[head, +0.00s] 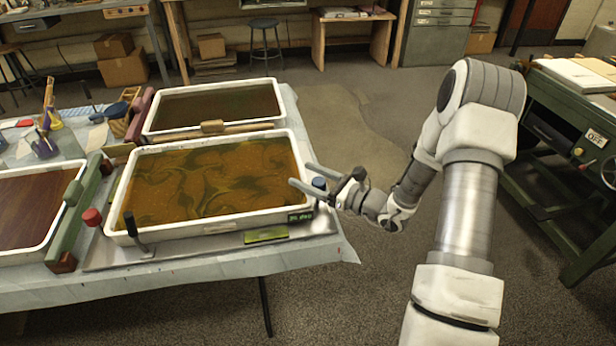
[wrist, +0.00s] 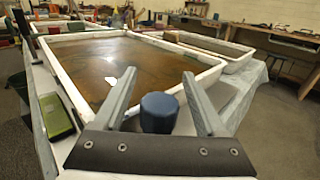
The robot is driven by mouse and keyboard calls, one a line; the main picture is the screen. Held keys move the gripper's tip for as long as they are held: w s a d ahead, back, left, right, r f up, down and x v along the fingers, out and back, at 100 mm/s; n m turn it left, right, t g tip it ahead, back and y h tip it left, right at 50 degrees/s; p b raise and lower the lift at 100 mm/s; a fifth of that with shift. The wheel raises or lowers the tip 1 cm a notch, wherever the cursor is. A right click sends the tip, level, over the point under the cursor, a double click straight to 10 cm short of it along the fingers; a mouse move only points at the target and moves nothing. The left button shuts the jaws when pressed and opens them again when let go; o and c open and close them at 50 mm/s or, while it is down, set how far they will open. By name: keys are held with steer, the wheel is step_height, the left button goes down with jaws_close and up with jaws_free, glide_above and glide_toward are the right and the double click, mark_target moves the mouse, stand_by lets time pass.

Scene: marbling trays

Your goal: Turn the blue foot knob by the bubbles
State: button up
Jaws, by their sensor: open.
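The blue knob (head: 319,183) is at the right front corner of the near tray (head: 213,225) of amber, swirled liquid. In the wrist view the blue knob (wrist: 159,112) is a short upright cylinder between the bases of my two fingers, with a gap visible on each side. My gripper (head: 301,175) is open, its fingers pointing left over the tray's right rim; the fingers also show in the wrist view (wrist: 160,75). A yellow-green level vial (head: 265,235), also in the wrist view (wrist: 57,116), lies along the tray's front. I cannot make out bubbles in it.
A small dark display (head: 300,216) sits near the tray's front right corner. A black lever (head: 130,223) and red knob (head: 92,217) are at its left. A second tray (head: 213,127) stands behind. Floor to the right of the table is clear.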

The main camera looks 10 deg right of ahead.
mark_target(313, 184)
jaws_close()
steer(key=shift+s+n+g+y, duration=0.1)
steer(key=shift+n+g+y, duration=0.2)
steer(key=shift+g, duration=0.1)
